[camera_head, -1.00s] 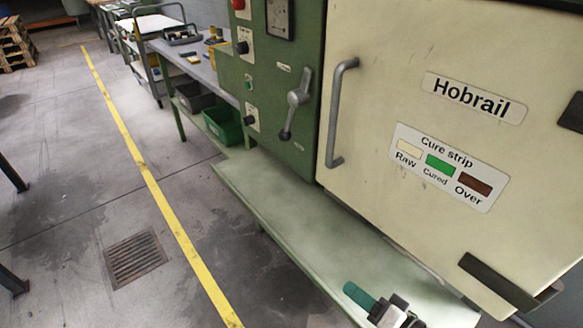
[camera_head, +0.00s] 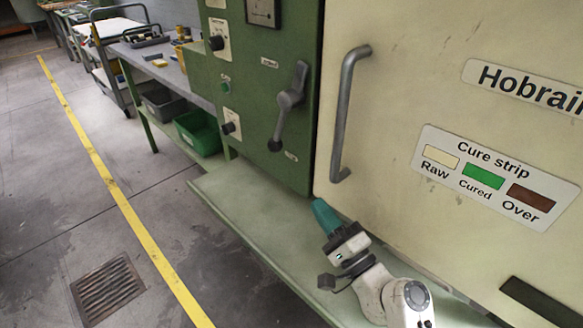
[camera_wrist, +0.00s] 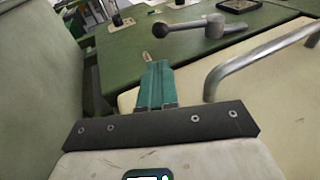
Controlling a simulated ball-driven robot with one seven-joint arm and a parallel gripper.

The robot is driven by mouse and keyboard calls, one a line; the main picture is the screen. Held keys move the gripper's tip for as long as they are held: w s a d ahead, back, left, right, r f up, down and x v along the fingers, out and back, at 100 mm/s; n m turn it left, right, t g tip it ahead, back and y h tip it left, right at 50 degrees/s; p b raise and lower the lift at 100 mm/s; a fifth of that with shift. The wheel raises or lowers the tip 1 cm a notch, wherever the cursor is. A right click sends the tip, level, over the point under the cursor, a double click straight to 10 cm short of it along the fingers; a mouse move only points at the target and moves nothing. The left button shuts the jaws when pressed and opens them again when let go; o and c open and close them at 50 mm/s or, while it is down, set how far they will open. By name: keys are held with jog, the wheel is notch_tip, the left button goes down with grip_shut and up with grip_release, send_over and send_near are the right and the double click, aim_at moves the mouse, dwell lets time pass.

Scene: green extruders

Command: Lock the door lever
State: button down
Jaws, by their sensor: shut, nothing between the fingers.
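The grey door lever (camera_head: 289,101) is mounted on the green panel left of the cream door (camera_head: 400,75). It slants, with its upper end tipped right and its dark knob at the lower left. It also shows in the wrist view (camera_wrist: 212,27), its dark knob lying to the left. My gripper (camera_head: 320,206) has teal fingers, shut and empty. It is below and right of the lever, near the door's lower left corner, apart from the lever. In the wrist view, the fingers (camera_wrist: 155,68) point toward the panel, below the knob in the picture.
A grey bar handle (camera_head: 346,115) stands out from the door just right of the lever. A pale green ledge (camera_head: 245,210) runs below the panel and door. A bench with a green bin (camera_head: 197,132) stands behind at left. The floor at left is open, with a yellow line (camera_head: 105,180).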

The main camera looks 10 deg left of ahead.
jog(key=p+x, duration=0.1)
jog(key=x, duration=1.3)
jog(key=shift+f+b, duration=0.2)
jog(key=shift+b, duration=0.85)
